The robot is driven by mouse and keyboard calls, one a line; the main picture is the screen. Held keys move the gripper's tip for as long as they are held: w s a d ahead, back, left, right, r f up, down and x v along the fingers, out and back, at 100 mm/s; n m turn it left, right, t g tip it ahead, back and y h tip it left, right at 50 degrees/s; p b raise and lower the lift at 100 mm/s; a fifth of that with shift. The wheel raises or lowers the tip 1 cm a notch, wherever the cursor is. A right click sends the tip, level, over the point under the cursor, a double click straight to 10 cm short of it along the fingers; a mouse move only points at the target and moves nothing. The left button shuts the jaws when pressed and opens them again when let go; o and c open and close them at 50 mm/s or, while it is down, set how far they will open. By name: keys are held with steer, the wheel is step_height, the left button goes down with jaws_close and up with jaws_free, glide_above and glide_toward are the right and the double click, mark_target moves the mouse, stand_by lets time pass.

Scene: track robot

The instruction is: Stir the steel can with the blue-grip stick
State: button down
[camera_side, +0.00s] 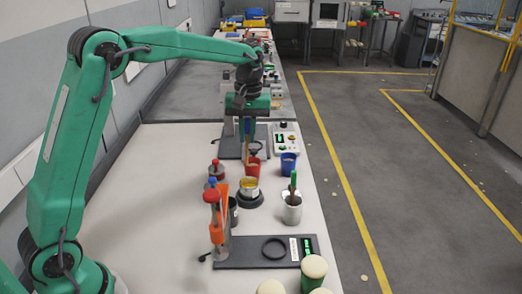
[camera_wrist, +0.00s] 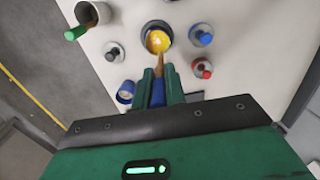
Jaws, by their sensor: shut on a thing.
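The steel can (camera_side: 249,196) holds something yellow and stands upright on a dark round base near the middle of the bench. In the wrist view the can (camera_wrist: 148,42) is above the gripper, its yellow contents facing me. My gripper (camera_side: 247,117) hangs over the bench behind the can and is shut on the blue-grip stick (camera_side: 247,127). In the wrist view the blue grip (camera_wrist: 158,93) sits between the green fingers (camera_wrist: 159,90), and the brown shaft points toward the can. The tip overlaps the can's near edge in that view; its height is unclear.
A pale cup (camera_side: 292,213) with a green-grip stick stands front right. Red- and blue-capped bottles (camera_side: 212,184) stand at left. The bench's left part is clear.

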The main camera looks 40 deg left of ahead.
steer(key=shift+f, duration=0.2)
step_height(320, 180, down, 11)
steer(key=shift+r, duration=0.15)
stand_by(1.6)
steer(key=shift+s+d, duration=0.1)
steer(key=shift+d, duration=0.05)
stand_by(0.4)
